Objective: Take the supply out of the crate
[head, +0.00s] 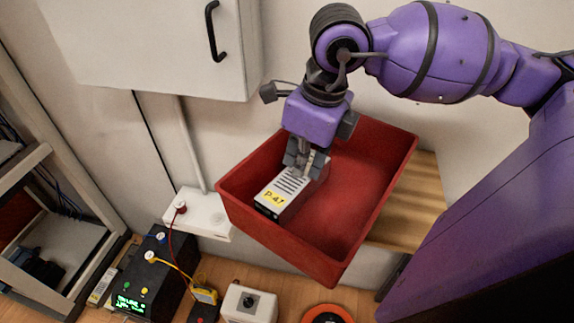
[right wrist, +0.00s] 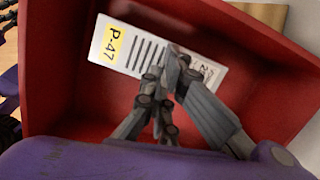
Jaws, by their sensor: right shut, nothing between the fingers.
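The red crate (head: 357,215) stands at the middle of the head view, open at the top. The supply, a white box with dark slots and a yellow P-47 label (head: 281,197), lies inside it, towards the crate's left side. It also shows in the right wrist view (right wrist: 128,50). My right gripper (head: 303,170) reaches down into the crate and is over the far end of the supply. Its fingers (right wrist: 172,95) are shut with nothing between them, and they cover part of the supply. I cannot tell whether they touch it. My left gripper is not in view.
A black device with a green display (head: 132,303), a yellow meter (head: 205,295) and a white box with a black knob (head: 248,304) stand at the front. A white cabinet (head: 160,45) hangs behind. An open rack (head: 60,235) is at left. The crate's right half is empty.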

